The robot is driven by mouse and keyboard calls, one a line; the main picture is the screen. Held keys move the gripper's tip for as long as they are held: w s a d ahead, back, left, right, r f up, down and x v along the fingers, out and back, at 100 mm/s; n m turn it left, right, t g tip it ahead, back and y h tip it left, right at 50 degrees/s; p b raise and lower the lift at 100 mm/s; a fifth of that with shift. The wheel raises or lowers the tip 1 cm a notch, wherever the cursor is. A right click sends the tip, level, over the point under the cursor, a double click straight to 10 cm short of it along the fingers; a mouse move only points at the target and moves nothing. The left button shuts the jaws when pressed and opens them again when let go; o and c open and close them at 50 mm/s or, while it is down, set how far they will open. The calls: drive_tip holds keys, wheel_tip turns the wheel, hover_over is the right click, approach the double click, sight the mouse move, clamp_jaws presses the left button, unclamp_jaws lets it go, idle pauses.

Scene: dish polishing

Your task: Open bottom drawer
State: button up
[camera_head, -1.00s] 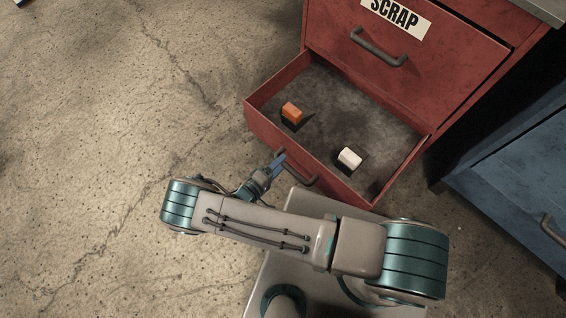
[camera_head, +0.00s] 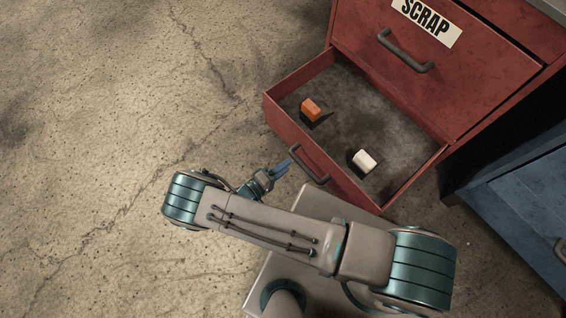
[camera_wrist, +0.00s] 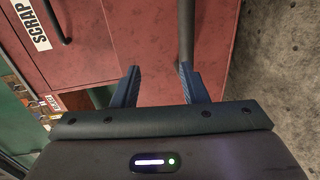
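The bottom drawer (camera_head: 341,183) of the red cabinet stands pulled out, its inside showing. In it lie an orange block (camera_head: 311,108) and a white block (camera_head: 364,161). The drawer's dark bar handle (camera_head: 307,165) is on its front. My gripper (camera_head: 287,164) is just left of and below the handle, seemingly apart from it. In the wrist view my gripper (camera_wrist: 160,83) has its two blue fingers spread with nothing held between them. A dark bar (camera_wrist: 186,32) shows beyond the right fingertip there.
The closed upper drawer with a SCRAP label (camera_head: 426,24) and its own handle (camera_head: 404,54) is above the open one. A blue cabinet (camera_head: 520,190) stands at right. Bare concrete floor (camera_head: 110,100) lies open to the left.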

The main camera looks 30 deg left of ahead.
drive_tip(key=shift+s, duration=0.15)
drive_tip(key=p+v, duration=0.2)
drive_tip(key=v, duration=1.1)
drive_tip(key=shift+s+a, duration=0.15)
drive_tip(key=shift+s, duration=0.15)
drive_tip(key=shift+s, duration=0.1)
